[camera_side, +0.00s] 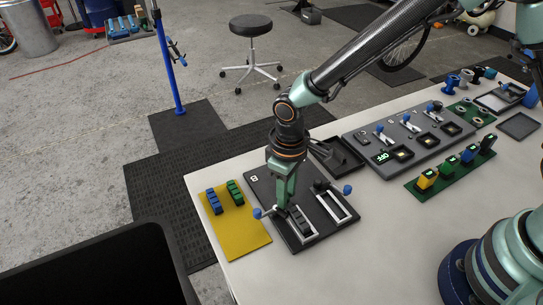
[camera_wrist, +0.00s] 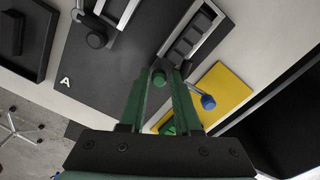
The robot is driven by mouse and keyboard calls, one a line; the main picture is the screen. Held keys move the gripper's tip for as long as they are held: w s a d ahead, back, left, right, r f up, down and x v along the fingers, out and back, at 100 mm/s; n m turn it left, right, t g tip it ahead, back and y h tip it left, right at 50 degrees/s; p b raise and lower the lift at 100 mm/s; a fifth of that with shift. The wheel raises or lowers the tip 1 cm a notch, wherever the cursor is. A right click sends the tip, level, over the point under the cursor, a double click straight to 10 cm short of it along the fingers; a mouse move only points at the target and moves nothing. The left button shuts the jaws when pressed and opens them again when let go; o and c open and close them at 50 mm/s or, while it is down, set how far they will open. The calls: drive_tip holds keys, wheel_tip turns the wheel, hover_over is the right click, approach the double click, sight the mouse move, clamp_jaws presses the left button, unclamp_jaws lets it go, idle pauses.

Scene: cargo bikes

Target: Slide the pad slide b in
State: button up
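A black board (camera_side: 262,204) carries two slide tracks with pale rails, also seen in the wrist view (camera_wrist: 110,72). The near track (camera_side: 301,224), on the side of the board marked with a "B"-like letter (camera_side: 253,177), has dark pads between its rails; it also shows in the wrist view (camera_wrist: 187,40). My gripper (camera_side: 284,206) points down at that track's upper-left end. In the wrist view its green fingers (camera_wrist: 165,80) have a narrow gap, with something small and round at their tips. Whether they grip it I cannot tell. The far slide's dark knob (camera_wrist: 96,40) stands apart, left of my fingers.
A yellow plate (camera_side: 240,234) with blue and green pads lies left of the board. Blue-knobbed levers (camera_side: 257,213) stick out beside the tracks. A grey panel (camera_side: 400,140) and a green board (camera_side: 450,173) lie to the right. The white table (camera_side: 365,240) is bare in front.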

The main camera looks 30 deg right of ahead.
drive_tip(key=shift+w+r, duration=0.1)
drive_tip(key=shift+r, duration=1.4)
drive_tip(key=w+r, duration=0.3)
drive_tip(key=w, duration=0.3)
drive_tip(key=s+d+r+m+t, duration=0.2)
drive_tip(key=s+d+r+m, duration=0.1)
drive_tip(key=d+r, duration=0.9)
drive_tip(key=s+d+r+m+t, duration=0.3)
drive_tip(key=s+d+r, duration=0.1)
drive_tip(key=s+d, duration=0.5)
drive_tip(key=shift+s+d+r+t, duration=0.15)
drive_tip(key=shift+s+d+t, duration=0.15)
drive_tip(key=shift+d, duration=0.5)
